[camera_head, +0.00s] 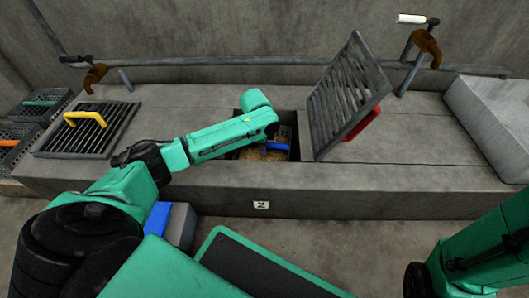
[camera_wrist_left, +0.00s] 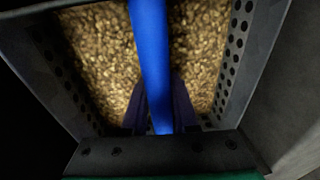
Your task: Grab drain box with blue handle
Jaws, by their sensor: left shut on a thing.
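The drain box (camera_wrist_left: 237,50) is a grey perforated metal box holding tan grain (camera_wrist_left: 98,50). It sits in the opening of the concrete bench, and its blue handle (camera_head: 277,146) shows in the head view just below the end of my left arm. In the left wrist view the blue handle (camera_wrist_left: 150,60) runs down the middle, between the dark fingers of my left gripper (camera_wrist_left: 160,118). My left gripper is shut on the handle. In the head view the arm hides much of the box. My right gripper is not in view; only part of the right arm shows.
A grate with a red handle (camera_head: 362,124) stands tilted open right of the opening. A grate with a yellow handle (camera_head: 85,117) lies flat at left. Dark crates (camera_head: 38,104) stand at far left. A metal block (camera_head: 495,115) is at right. A pipe (camera_head: 220,61) runs behind.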

